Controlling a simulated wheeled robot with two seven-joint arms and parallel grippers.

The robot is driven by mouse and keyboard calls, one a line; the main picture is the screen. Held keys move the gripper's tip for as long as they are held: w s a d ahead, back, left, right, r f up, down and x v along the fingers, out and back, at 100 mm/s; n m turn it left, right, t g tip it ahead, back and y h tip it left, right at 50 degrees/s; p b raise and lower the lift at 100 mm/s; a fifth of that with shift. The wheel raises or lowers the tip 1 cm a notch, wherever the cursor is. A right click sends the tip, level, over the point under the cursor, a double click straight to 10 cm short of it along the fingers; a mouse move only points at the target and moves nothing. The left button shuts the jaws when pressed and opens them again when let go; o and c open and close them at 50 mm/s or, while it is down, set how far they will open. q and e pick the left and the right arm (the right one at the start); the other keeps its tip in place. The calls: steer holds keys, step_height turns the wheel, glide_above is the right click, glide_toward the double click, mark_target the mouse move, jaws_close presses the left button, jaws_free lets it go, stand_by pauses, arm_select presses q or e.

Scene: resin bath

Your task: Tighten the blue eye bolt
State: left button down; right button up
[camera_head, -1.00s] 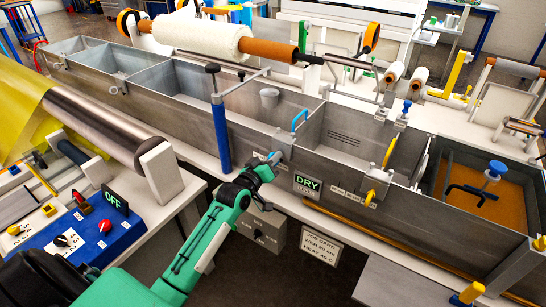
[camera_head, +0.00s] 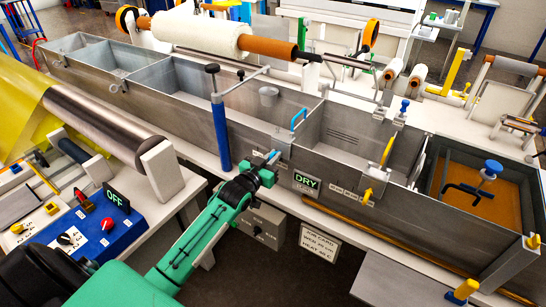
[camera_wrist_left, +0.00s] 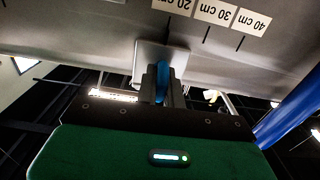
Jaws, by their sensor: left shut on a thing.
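The blue eye bolt (camera_wrist_left: 161,80) stands between my left gripper's fingers in the left wrist view, next to a pale plate on the grey tank wall. My left gripper (camera_wrist_left: 161,92) is shut on it. In the head view the gripper (camera_head: 268,164) is at the front wall of the long grey tank, left of the green DRY sign. A small blue part of the eye bolt (camera_head: 272,156) shows there. The fingers hide much of the bolt, and its thread is not visible. My right gripper is not in view.
The metal tank (camera_head: 335,190) runs across the view. A blue post (camera_head: 221,137) rises left of the gripper. The DRY sign (camera_head: 306,184) and a yellow lever (camera_head: 369,194) are to the right. A blue control box (camera_head: 88,235) sits at lower left.

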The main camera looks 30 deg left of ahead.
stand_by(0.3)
arm_select(q)
steer(key=c, duration=1.5)
jaws_free()
steer(key=shift+c, duration=0.2)
steer(key=shift+s, duration=0.1)
steer(key=s+a+b, duration=0.1)
steer(key=s+b, duration=0.1)
steer(key=s, duration=1.1)
steer(key=shift+s+b, duration=0.3)
steer(key=shift+b, duration=0.1)
steer(key=shift+f, duration=0.1)
